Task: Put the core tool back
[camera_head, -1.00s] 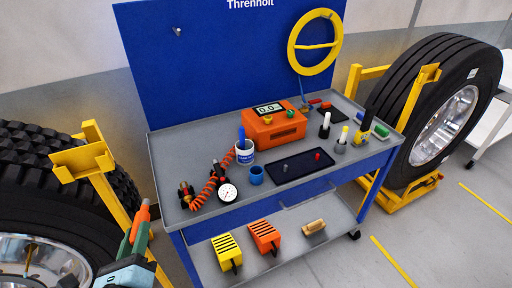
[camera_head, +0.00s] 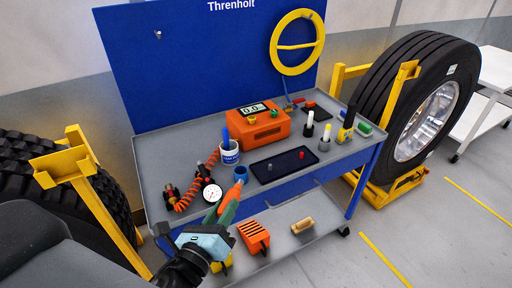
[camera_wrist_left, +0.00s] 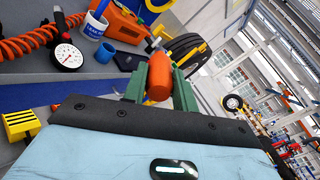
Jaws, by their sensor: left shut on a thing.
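My left gripper (camera_head: 229,203) has green fingers and a light-blue body. It is shut on the orange-handled core tool (camera_head: 235,190). The gripper is in front of the cart's front edge, and in the head view the tool's tip overlaps the worktop near the blue cup (camera_head: 240,173). A dark tray (camera_head: 268,178) lies to the right of the cup, with a grey and a red small piece on it. My right gripper is not in view.
The grey worktop (camera_head: 155,170) holds a pressure gauge (camera_head: 212,193) with a coiled orange hose, a white-labelled pot (camera_head: 229,157), an orange box with a display (camera_head: 262,133) and several upright bottles at right. Tyres stand on both sides. Yellow and orange blocks sit on the lower shelf.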

